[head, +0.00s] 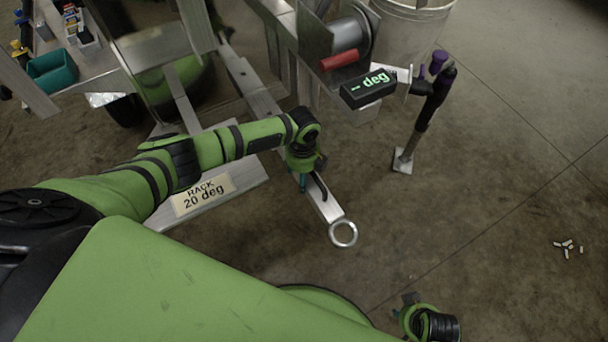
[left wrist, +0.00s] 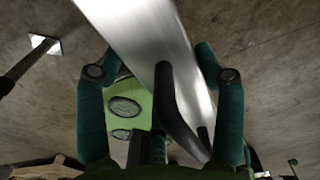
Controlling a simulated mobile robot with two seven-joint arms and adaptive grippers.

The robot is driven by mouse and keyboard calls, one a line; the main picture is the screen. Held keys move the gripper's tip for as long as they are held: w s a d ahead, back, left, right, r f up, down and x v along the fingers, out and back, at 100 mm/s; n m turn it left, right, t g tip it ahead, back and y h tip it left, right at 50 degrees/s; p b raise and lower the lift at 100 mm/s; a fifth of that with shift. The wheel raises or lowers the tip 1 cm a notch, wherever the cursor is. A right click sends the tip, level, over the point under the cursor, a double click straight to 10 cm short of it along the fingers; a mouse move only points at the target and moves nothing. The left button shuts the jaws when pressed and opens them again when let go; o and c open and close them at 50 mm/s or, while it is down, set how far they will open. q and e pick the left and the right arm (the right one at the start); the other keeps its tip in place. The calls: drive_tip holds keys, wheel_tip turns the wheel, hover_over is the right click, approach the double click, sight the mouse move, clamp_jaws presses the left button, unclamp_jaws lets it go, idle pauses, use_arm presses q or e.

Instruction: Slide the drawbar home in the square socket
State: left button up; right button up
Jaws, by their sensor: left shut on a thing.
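The drawbar (head: 329,208) is a bare metal bar with a ring at its near end and a black handle (head: 320,188) on top. My left gripper (head: 303,181) comes down on the bar behind the ring and is shut on it. In the left wrist view the bar (left wrist: 150,40) runs between the two green fingers of the gripper (left wrist: 158,66), with the black handle (left wrist: 175,115) in front. The bar's far part passes behind my arm toward the trailer frame (head: 248,82). The socket mouth cannot be made out. My right gripper (head: 428,318) is at the bottom edge, fingers unclear.
A jack stand (head: 420,130) stands to the right, near a winch (head: 347,35) and a bucket (head: 415,25). The floor at right is mostly clear, with small white pieces (head: 568,246).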

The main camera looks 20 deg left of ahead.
use_arm(q)
drive_tip(key=shift+w+a+r+b, duration=0.1)
drive_tip(key=shift+w+a+b, duration=0.65)
drive_tip(key=shift+w+a, duration=0.25)
drive_tip(key=shift+w+a+b, duration=0.75)
drive_tip(key=shift+w+a, duration=0.05)
drive_tip(key=shift+a, duration=0.3)
idle(0.5)
drive_tip(key=shift+w+a+b, duration=0.75)
drive_tip(key=shift+a+b, duration=0.2)
drive_tip(key=shift+a, duration=0.05)
drive_tip(key=shift+w+a+b, duration=0.75)
drive_tip(key=shift+a+b, duration=0.15)
drive_tip(key=shift+a, duration=0.05)
idle(0.4)
